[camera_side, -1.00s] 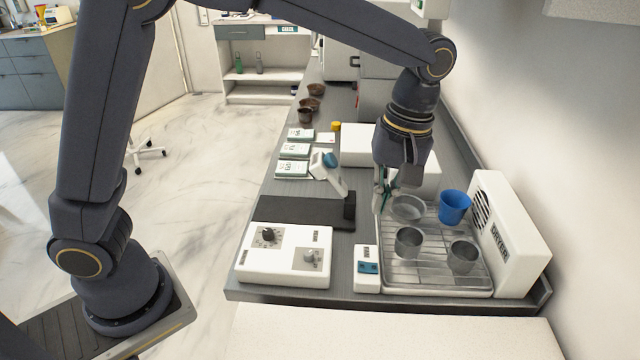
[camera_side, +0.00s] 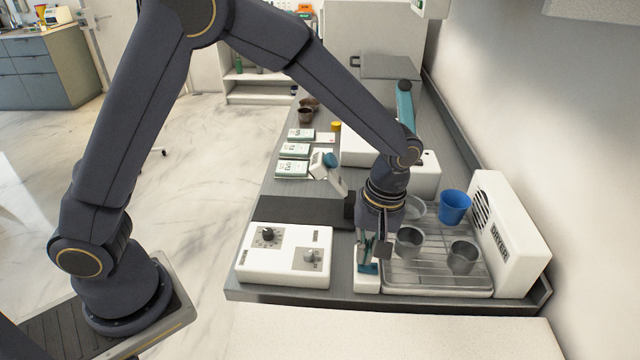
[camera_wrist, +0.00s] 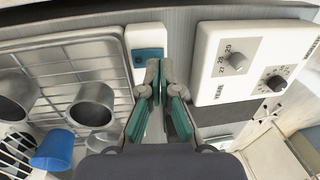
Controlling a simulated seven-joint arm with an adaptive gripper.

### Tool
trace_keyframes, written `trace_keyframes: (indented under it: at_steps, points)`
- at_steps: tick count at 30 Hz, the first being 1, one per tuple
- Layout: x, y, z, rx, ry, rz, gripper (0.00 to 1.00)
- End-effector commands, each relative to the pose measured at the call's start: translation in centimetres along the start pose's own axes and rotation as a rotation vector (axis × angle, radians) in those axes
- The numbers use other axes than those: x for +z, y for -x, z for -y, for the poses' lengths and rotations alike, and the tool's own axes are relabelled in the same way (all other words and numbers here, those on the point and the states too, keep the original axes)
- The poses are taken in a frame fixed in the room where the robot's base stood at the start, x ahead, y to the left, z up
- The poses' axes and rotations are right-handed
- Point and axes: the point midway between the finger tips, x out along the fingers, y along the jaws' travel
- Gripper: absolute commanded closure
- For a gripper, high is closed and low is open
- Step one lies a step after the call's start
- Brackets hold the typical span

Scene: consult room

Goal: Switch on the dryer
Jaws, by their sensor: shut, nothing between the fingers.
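The dryer (camera_side: 512,245) is a white upright unit with a round grille and its name on the front, at the right of the rack. A small white switch box (camera_side: 367,284) with a teal rocker stands at the rack's left front corner. In the wrist view the teal rocker (camera_wrist: 148,54) shows just beyond my fingertips. My gripper (camera_side: 369,262) is shut and empty, pointing down over the switch box and partly hiding it. I cannot tell whether the fingertips touch the rocker. It also shows in the wrist view (camera_wrist: 159,66), fingers together.
A wire drying rack (camera_side: 430,275) holds metal cups (camera_side: 463,257) and a blue cup (camera_side: 455,207) close to the right. A white control box with knobs (camera_side: 283,255) stands to the left. White boxes (camera_side: 425,172) stand behind. The counter's front edge is close.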

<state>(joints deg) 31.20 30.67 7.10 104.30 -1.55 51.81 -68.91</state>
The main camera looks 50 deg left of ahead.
Motion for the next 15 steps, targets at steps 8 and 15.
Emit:
trace_keyframes:
  at_steps: [8,15]
  points:
    - [0.0,-1.6,0.0,0.000,0.000,0.000,1.00]
    - [0.0,-1.6,0.0,0.001,0.000,0.000,1.00]
